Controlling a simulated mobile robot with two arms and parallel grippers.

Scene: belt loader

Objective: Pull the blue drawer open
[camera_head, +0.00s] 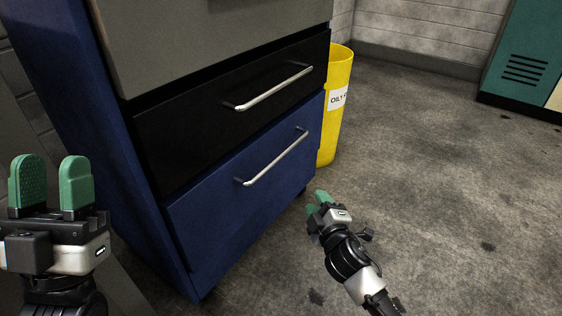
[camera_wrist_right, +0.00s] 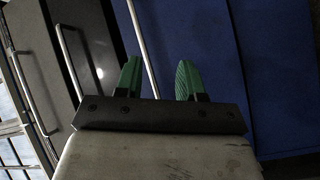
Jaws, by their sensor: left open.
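The blue drawer (camera_head: 215,220) is the lowest in the cabinet in the head view, and its front looks closed. Its silver bar handle (camera_head: 275,160) slants across the upper part of the front. My right gripper (camera_head: 318,203) is low, in front of the drawer and apart from the handle. In the right wrist view its green fingers (camera_wrist_right: 158,80) are spread, with nothing held. The handle (camera_wrist_right: 142,45) shows beyond them, nearer the left finger in the picture; the blue front (camera_wrist_right: 205,45) lies behind. My left gripper (camera_head: 51,185) is open and empty, left of the cabinet.
A black drawer (camera_head: 190,130) with its own silver handle (camera_head: 270,88) is above the blue one, and a grey drawer (camera_head: 210,35) is above that. A yellow bin (camera_head: 338,100) stands beside the cabinet. The concrete floor (camera_head: 440,170) to the right is open; a green locker stands far right.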

